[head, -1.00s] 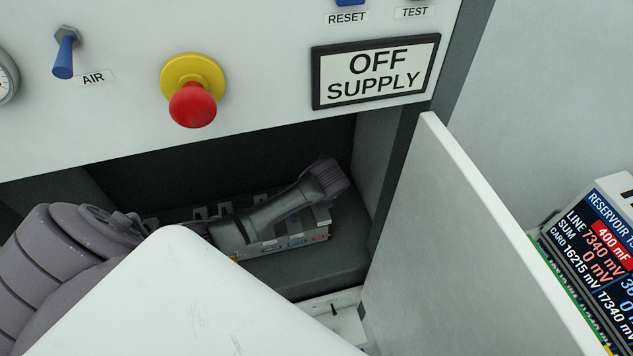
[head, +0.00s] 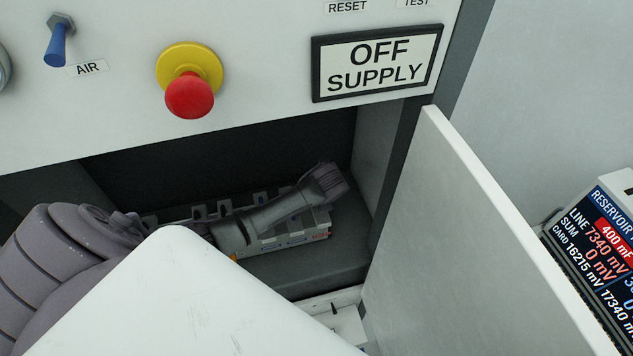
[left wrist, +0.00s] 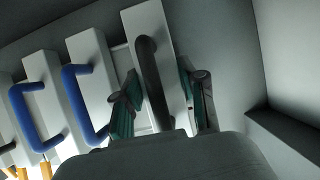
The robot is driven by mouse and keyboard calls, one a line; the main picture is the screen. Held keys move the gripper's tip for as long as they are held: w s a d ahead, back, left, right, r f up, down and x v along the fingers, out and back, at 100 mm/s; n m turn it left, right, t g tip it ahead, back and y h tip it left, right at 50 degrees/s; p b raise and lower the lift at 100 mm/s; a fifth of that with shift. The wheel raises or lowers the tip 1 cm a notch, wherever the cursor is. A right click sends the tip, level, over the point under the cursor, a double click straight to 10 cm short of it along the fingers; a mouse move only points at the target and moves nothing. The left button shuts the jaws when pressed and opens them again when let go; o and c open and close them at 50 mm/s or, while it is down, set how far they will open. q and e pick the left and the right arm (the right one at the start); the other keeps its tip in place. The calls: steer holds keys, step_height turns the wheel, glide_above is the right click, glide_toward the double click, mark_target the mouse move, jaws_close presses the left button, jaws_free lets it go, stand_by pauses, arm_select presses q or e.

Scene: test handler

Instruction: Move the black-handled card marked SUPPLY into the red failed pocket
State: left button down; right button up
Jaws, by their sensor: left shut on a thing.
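In the left wrist view my left gripper (left wrist: 163,92) has its teal-lined fingers on both sides of a white card (left wrist: 151,22) with a black handle (left wrist: 148,75). It is shut on this card. The card is upright at the right end of a row. Its marking is not readable. In the head view my left arm reaches into the dark compartment over the card rack (head: 295,239); the fingertips cannot be made out there. I cannot make out a red failed pocket. My right gripper is not in view.
Cards with blue handles (left wrist: 76,105) stand left of the held card. In the head view an open white door (head: 465,235) bounds the compartment on the right. Above are a red stop button (head: 190,95) and an "OFF SUPPLY" sign (head: 376,62). A display (head: 600,255) stands far right.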

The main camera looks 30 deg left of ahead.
arm_select(q)
steer(key=shift+f, duration=0.35)
steer(key=c, duration=0.6)
jaws_free()
steer(key=v, duration=1.2)
